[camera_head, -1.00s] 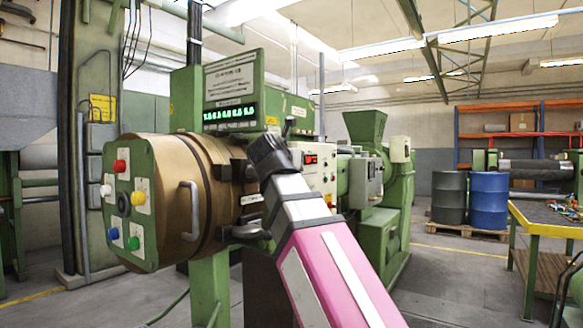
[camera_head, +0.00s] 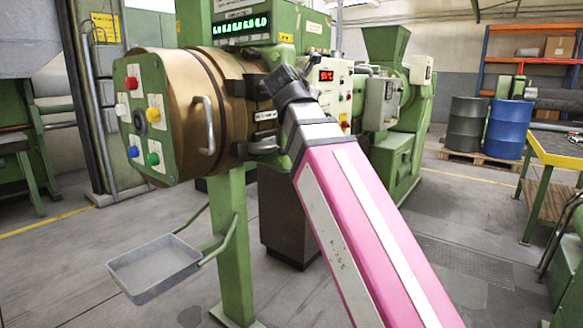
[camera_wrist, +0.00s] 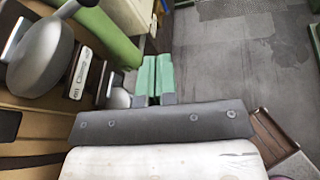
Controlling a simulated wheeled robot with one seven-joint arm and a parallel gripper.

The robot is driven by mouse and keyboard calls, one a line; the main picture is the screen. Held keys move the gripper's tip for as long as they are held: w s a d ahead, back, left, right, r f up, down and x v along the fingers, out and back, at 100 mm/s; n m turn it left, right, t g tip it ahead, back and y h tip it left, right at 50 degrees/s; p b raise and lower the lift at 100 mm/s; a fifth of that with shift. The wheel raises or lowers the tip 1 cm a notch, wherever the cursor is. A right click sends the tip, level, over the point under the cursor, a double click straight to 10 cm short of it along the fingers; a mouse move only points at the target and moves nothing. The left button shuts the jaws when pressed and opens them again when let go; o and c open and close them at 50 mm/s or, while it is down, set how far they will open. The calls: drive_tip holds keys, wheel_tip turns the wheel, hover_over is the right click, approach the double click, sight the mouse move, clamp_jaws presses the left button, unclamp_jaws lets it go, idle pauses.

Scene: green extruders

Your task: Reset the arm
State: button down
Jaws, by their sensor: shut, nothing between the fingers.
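My gripper (camera_wrist: 155,75) shows in the wrist view as two green fingers side by side, shut and empty. It points along the side of the extruder's brown drum, which fills the left of that view, with a grey handle (camera_wrist: 45,55) close by. In the head view my pink and white arm reaches up from the bottom right to the drum (camera_head: 190,110). Its dark wrist end is in front of the drum's right side. The fingers are hidden there. I cannot tell whether the arm touches the machine.
The green button panel (camera_head: 140,120) faces left. A grey metal tray (camera_head: 155,268) sticks out low on the green post (camera_head: 232,240). Blue (camera_head: 509,128) and dark (camera_head: 467,124) barrels stand on a pallet at the back right, near a yellow-edged workbench (camera_head: 560,158). Open floor lies at lower left.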

drive_tip(key=w+d+f+m+g+y, duration=0.15)
drive_tip(key=f+m, duration=0.25)
drive_tip(key=f, duration=0.8)
drive_tip(key=w+d+f+m+g, duration=0.25)
drive_tip(key=f+m, duration=0.25)
drive_tip(key=f, duration=0.7)
drive_tip(key=w+d+f+m+g+y, duration=0.1)
drive_tip(key=w+d+f+m+g, duration=0.2)
drive_tip(key=f, duration=0.9)
drive_tip(key=s+d+f+m+g+y, duration=0.1)
drive_tip(key=s+f+m, duration=0.3)
drive_tip(key=f, duration=0.5)
drive_tip(key=s+d+f+m+g+y, duration=0.1)
drive_tip(key=s+d+f+m+g, duration=0.2)
drive_tip(key=f, duration=0.7)
drive_tip(key=s+d+f+m+g+y, duration=0.1)
drive_tip(key=s+d+f+m+g, duration=0.1)
drive_tip(key=s+f+m, duration=0.4)
wheel_tip(320, 180, down, 4)
drive_tip(key=m, duration=0.3)
drive_tip(key=shift+s+d+f+m, duration=0.15)
drive_tip(key=shift+s+d+m, duration=0.1)
drive_tip(key=shift+d+m, duration=0.15)
